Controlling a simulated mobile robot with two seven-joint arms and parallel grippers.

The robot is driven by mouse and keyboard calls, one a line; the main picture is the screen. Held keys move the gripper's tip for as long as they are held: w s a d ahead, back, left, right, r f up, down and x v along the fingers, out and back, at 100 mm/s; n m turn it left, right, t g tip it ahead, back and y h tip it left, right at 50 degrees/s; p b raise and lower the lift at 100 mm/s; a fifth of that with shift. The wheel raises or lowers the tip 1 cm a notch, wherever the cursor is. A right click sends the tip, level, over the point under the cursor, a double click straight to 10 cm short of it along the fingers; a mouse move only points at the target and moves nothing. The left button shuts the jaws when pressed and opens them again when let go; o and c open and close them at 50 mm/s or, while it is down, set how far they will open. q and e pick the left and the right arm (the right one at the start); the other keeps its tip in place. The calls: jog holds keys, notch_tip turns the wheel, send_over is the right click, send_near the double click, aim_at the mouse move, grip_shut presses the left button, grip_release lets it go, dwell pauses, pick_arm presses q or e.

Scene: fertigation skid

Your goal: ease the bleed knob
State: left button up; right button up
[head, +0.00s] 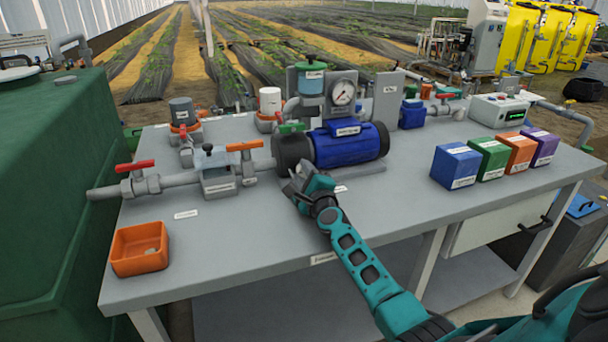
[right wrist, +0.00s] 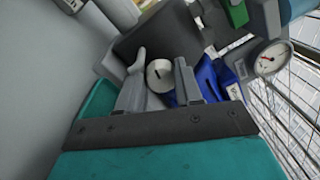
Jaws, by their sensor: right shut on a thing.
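The bleed knob (right wrist: 160,75) is a small light-grey round knob with a dark slot, on the dark end cap (right wrist: 150,45) of the blue pump body. In the right wrist view it sits between the two fingers of my right gripper (right wrist: 158,85), which is shut on it. In the head view my right gripper (head: 298,178) is at the lower front of the dark left end of the blue pump body (head: 347,146); the knob is hidden there behind the fingers. My left gripper is not in view.
A pressure gauge (head: 343,92) stands above the pump body. A valve with an orange handle (head: 244,146) and a red-handled valve (head: 135,166) lie to the left. An orange tray (head: 124,262) is at the front left, and several coloured boxes (head: 456,166) are at right.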

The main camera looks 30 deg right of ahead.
jog(key=o, duration=1)
jog(key=shift+o, duration=0.2)
jog(key=shift+s+a, duration=0.1)
jog(key=shift+s, duration=0.1)
jog(key=p+v, duration=0.2)
jog(key=v, duration=0.9)
jog(key=shift+f+p, duration=0.1)
jog(key=shift+p, duration=0.3)
jog(key=shift+s+a, duration=0.2)
jog(key=shift+s, duration=0.5)
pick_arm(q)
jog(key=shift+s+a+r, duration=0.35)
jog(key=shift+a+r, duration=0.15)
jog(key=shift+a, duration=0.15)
pick_arm(e)
jog(key=shift+s, duration=0.1)
